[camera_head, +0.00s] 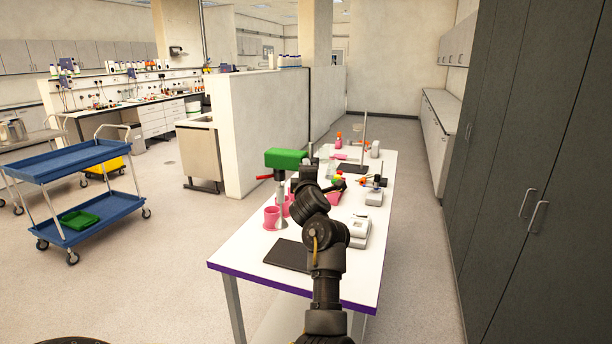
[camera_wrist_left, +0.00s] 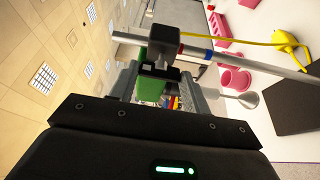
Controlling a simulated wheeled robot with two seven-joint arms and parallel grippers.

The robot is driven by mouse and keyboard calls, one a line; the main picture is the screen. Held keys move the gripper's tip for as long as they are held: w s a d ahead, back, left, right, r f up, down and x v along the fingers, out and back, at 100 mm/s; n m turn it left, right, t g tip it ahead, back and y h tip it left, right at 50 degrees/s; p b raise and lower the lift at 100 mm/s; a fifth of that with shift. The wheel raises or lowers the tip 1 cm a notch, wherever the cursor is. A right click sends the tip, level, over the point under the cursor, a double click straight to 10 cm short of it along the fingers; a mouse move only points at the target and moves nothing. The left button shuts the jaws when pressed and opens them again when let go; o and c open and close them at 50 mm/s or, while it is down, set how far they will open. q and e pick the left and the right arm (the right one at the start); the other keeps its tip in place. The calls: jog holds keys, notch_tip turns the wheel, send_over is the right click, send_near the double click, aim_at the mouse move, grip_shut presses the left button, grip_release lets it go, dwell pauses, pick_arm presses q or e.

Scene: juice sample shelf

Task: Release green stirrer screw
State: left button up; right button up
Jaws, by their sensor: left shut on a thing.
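The green stirrer (camera_head: 286,158) sits high on a metal stand at the near left of the white table (camera_head: 238,259). A red piece (camera_head: 264,177) sticks out on its left. My left gripper (camera_head: 296,180) is at the right of the stirrer, just below its green body. In the left wrist view the green part (camera_wrist_left: 150,88) shows between my gripper's fingers (camera_wrist_left: 158,88), with a black clamp (camera_wrist_left: 165,42) and a metal rod (camera_wrist_left: 245,59) beyond. The fingers are shut on the stirrer's screw, which they mostly hide. My right gripper is not in view.
Pink beakers (camera_head: 271,217) stand under the stirrer, near a black mat (camera_head: 287,256). A white device (camera_head: 358,231) is right of my arm. A blue cart (camera_head: 85,160) stands left, and dark cabinets (camera_head: 520,170) line the right. Floor is clear between cart and table.

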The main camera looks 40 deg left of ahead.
pick_arm(q)
jog(key=shift+r+n, duration=0.2)
jog(key=shift+n, duration=0.2)
jog(key=o, duration=1)
jog(key=shift+f, duration=0.1)
jog(key=b+v, duration=0.2)
jog(key=v, duration=0.5)
jog(key=shift+s, duration=0.2)
jog(key=shift+d, duration=0.15)
